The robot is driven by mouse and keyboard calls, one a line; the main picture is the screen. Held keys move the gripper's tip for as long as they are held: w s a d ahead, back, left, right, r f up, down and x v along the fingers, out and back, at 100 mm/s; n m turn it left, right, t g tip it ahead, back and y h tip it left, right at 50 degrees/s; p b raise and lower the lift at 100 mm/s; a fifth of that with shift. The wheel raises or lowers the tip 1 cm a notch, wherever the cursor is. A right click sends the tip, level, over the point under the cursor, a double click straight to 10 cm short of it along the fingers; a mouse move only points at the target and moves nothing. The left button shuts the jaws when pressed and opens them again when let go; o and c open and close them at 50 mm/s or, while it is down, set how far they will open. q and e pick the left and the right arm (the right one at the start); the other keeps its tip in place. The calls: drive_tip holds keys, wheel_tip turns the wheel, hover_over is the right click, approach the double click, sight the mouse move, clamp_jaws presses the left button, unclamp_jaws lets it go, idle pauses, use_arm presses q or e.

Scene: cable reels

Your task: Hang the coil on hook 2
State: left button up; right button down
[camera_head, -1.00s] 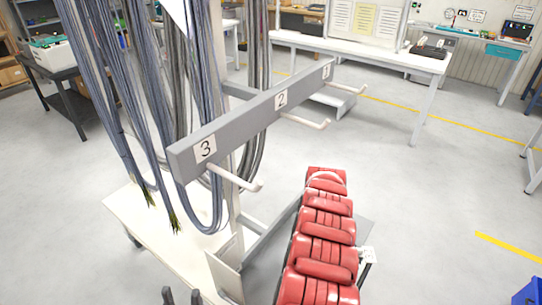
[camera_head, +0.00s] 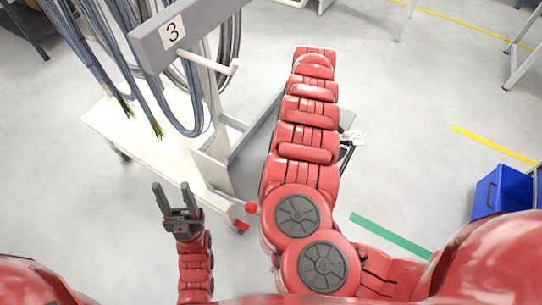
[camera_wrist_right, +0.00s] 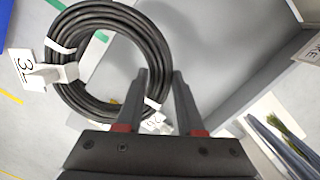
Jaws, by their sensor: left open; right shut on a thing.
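The coil (camera_wrist_right: 72,92) is a black ring of cable with white ties and white printed tags, seen in the right wrist view. My right gripper (camera_wrist_right: 160,82) is shut on its rim. In the head view my right arm hides that gripper and most of the coil; a white tag (camera_head: 351,137) shows beside the arm. A pale peg (camera_head: 292,3), apparently hook 2, is cut off at the top edge; its label is out of view. Hook 3 (camera_head: 212,64) is a bare pale peg below the label 3. My left gripper (camera_head: 174,191) is open and empty, low left of the rack.
The grey rack bar (camera_head: 185,32) carries the hooks. Long grey cables (camera_head: 105,60) hang behind it, above a cream cart base (camera_head: 140,140). A blue bin (camera_head: 490,192) stands at the right. The floor right of my right arm is mostly clear.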

drive_tip(key=s+a+f+m+p, duration=0.1)
drive_tip(key=s+a+m+p, duration=0.1)
drive_tip(key=s+a+p, duration=0.2)
drive_tip(key=s+a+f+m+p, duration=0.1)
drive_tip(key=s+a+m+p, duration=0.1)
drive_tip(key=s+a+p, duration=0.3)
drive_tip(key=s+a+f+m+p, duration=0.2)
drive_tip(key=s+a+p, duration=0.2)
drive_tip(key=s, duration=0.3)
drive_tip(key=shift+s+a+y+p, duration=0.2)
drive_tip(key=shift+y+p, duration=0.1)
drive_tip(key=shift+p, duration=0.55)
drive_tip(key=shift+s+f+m, duration=0.2)
drive_tip(key=shift+m, duration=0.1)
drive_tip(key=shift+a+f, duration=0.1)
